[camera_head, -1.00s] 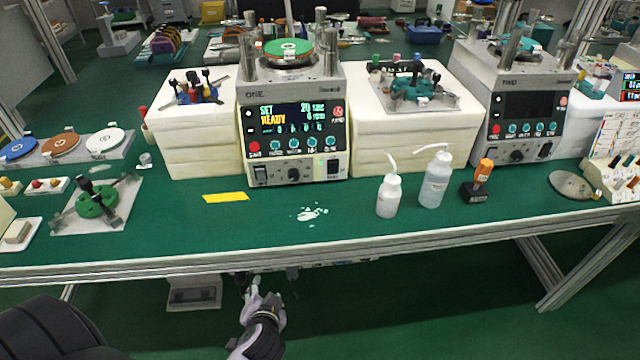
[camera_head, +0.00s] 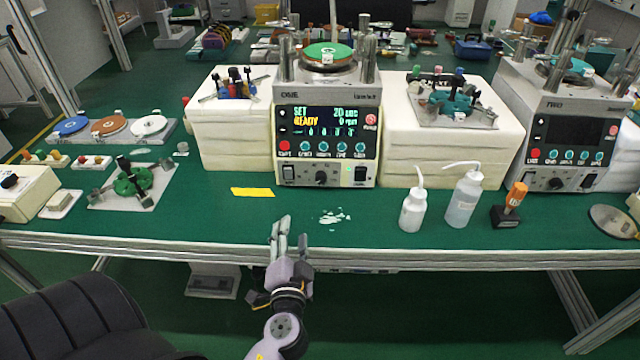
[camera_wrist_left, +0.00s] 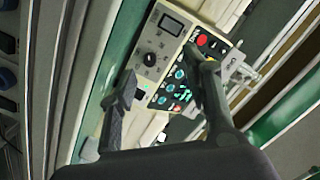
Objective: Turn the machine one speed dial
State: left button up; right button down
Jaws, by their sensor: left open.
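Machine one (camera_head: 327,130) stands at the back middle of the bench, its lit display (camera_head: 324,117) reading SET 20 and READY. Its black speed dial (camera_head: 321,178) sits low on the front panel, between a switch at left and a black rocker at right. The dial also shows in the left wrist view (camera_wrist_left: 150,59). My left gripper (camera_head: 281,226) is open and empty over the bench's front edge, in front of and below the dial, clear of the panel. Its two fingers frame the panel in the left wrist view (camera_wrist_left: 160,90). My right gripper is not in view.
A yellow strip (camera_head: 252,192) and a white spill (camera_head: 334,217) lie on the green bench. A green fixture (camera_head: 133,181) lies at left. The bench before machine one is mostly clear.

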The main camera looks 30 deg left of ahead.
pick_arm(q)
jog(key=w+d+m+t+h, duration=0.2)
jog(key=d+m, duration=0.1)
jog(key=p, duration=0.4)
send_near(320, 181)
jog(key=x, duration=0.7)
jog(key=shift+w+r, duration=0.1)
jog(key=shift+w, duration=0.1)
jog(key=shift+w+a, duration=0.35)
jog(key=shift+w, duration=0.2)
jog(key=shift+c, duration=0.2)
grip_shut()
